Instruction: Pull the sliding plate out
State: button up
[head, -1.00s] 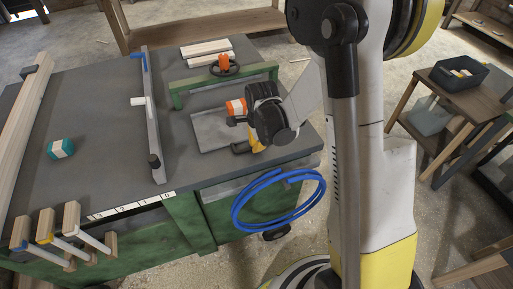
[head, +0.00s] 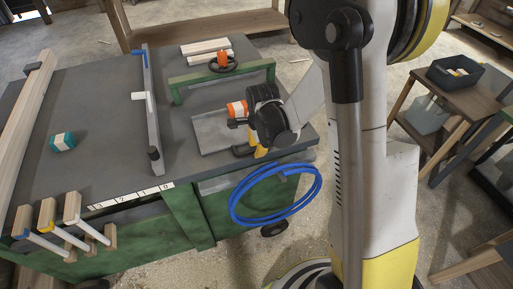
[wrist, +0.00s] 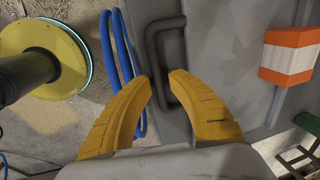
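The sliding plate (head: 212,133) is a flat grey sheet on the right part of the workbench top. Its dark U-shaped handle (wrist: 153,62) stands at the plate's edge in the wrist view; the handle also shows in the head view (head: 243,151). My gripper (wrist: 160,80) has its two yellow fingers apart. The handle's long bar lies between the fingertips in the picture, with a gap on the right side. I cannot tell whether either finger touches it. In the head view the yellow fingers (head: 261,151) are beside the handle, partly hidden by the wrist.
An orange-and-white block (wrist: 290,55) lies on the plate. A green rail (head: 222,82) stands behind it, and a long grey fence (head: 147,100) to its left. A blue hose coil (head: 277,209) hangs at the bench front. A teal-and-white item (head: 62,142) lies far left.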

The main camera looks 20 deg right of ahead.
jog(key=shift+r, duration=0.1)
notch_tip(320, 180, up, 12)
jog(key=s, duration=0.2)
jog(key=shift+s, duration=0.15)
dwell(0.4)
jog(key=s+r+n+t, duration=0.2)
jog(key=s+r+n, duration=0.2)
jog(key=s+n, duration=0.3)
jog(key=s+a+r+n+t, duration=0.1)
jog(key=s+r+n+t, duration=0.2)
jog(key=s+r+n, duration=0.2)
jog(key=s+n, duration=0.3)
jog(key=n, duration=0.2)
jog(key=shift+s+a+r+n, duration=0.2)
jog(key=shift+a+r+n, duration=0.1)
jog(key=shift+n, duration=0.1)
